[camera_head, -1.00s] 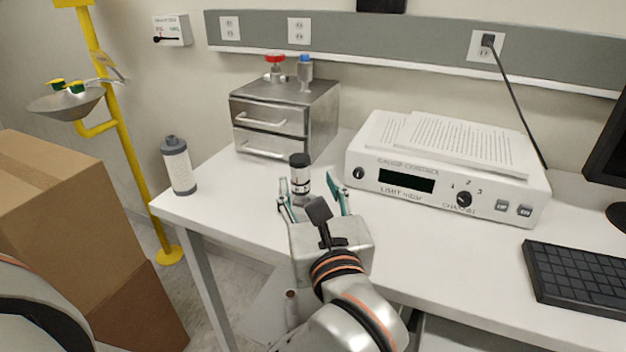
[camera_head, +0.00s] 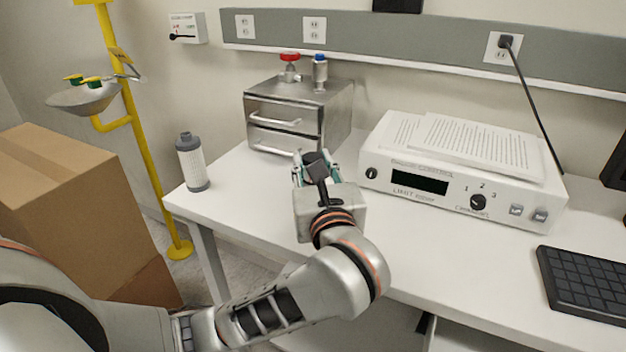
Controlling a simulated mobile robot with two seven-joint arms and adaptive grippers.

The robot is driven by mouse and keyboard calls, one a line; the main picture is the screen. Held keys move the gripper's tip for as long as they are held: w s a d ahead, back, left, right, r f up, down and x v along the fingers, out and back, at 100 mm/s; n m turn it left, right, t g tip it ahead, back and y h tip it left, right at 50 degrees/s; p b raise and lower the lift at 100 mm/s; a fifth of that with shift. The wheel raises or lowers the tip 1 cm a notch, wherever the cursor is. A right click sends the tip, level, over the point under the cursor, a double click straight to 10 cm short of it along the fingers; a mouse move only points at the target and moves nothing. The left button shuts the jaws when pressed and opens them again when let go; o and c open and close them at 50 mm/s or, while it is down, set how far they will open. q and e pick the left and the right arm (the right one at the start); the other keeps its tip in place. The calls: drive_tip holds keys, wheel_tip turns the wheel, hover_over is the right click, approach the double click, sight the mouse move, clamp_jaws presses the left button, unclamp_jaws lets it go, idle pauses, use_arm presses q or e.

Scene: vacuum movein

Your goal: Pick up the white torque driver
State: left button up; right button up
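My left gripper (camera_head: 316,165) is over the white desk, in front of the metal drawer box. Its teal-edged fingers show on both sides of the dark part on top of the wrist. A white cylinder with a black cap, which looks like the torque driver, stood between the fingers in the earlier view. It is now hidden, or almost hidden, behind the gripper, so I cannot tell whether the fingers touch it. My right gripper is not in view.
A white and grey bottle (camera_head: 191,162) stands at the desk's left edge. The metal drawer box (camera_head: 284,117) with red and blue knobs is behind the gripper. A white control unit (camera_head: 440,190) and keyboard (camera_head: 585,285) are to the right. Cardboard boxes (camera_head: 75,210) stand at left.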

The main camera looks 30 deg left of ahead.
use_arm(q)
clamp_jaws()
drive_tip(key=shift+r, duration=0.1)
wheel_tip(320, 180, up, 25)
drive_tip(key=p, duration=0.7)
drive_tip(key=shift+p, duration=0.3)
drive_tip(key=shift+s, duration=0.1)
idle(0.5)
